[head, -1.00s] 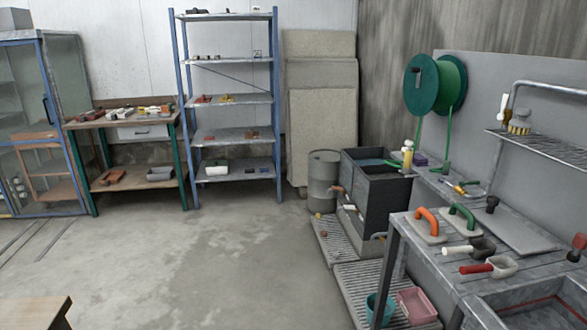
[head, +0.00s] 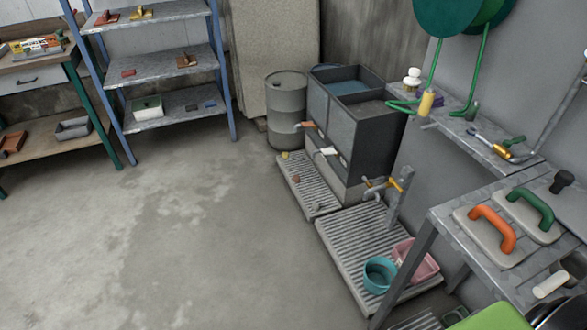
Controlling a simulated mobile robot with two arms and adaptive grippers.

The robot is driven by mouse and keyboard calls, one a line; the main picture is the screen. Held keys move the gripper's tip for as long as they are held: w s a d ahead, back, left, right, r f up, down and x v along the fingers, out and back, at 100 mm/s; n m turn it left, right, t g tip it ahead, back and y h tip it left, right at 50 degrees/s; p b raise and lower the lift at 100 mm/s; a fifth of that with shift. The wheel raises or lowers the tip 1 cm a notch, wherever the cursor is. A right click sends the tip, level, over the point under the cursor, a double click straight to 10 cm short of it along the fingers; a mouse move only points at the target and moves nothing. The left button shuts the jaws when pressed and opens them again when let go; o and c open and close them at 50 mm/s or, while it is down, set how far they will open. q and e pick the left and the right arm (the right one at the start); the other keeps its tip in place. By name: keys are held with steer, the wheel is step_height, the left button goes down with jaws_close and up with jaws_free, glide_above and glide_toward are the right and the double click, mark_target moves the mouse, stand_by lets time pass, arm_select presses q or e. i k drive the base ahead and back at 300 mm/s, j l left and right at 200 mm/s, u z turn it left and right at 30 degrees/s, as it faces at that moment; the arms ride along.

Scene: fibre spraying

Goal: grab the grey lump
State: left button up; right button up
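I cannot make out a grey lump for certain in the head view. Small lumps lie on the ribbed floor grates by the sinks: a yellowish lump (head: 285,155) and a brownish lump (head: 295,179). Neither looks clearly grey. No gripper fingers of mine show. A bright green shape enters at the bottom right edge, too cut off to identify.
A dark double sink (head: 346,138) with taps stands beside a grey drum (head: 287,112). A teal bucket (head: 380,274) and a pink basin (head: 417,262) sit on the near grate. A bench with an orange-handled float (head: 492,228) stands right. Open concrete floor lies left.

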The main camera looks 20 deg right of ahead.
mark_target(314, 207)
steer(key=i+z, duration=0.45)
steer(key=i+j+z, duration=0.15)
steer(key=i+z, duration=0.25)
steer(key=i, duration=0.2)
steer(key=i+j+z, duration=0.25)
steer(key=i+z, duration=0.2)
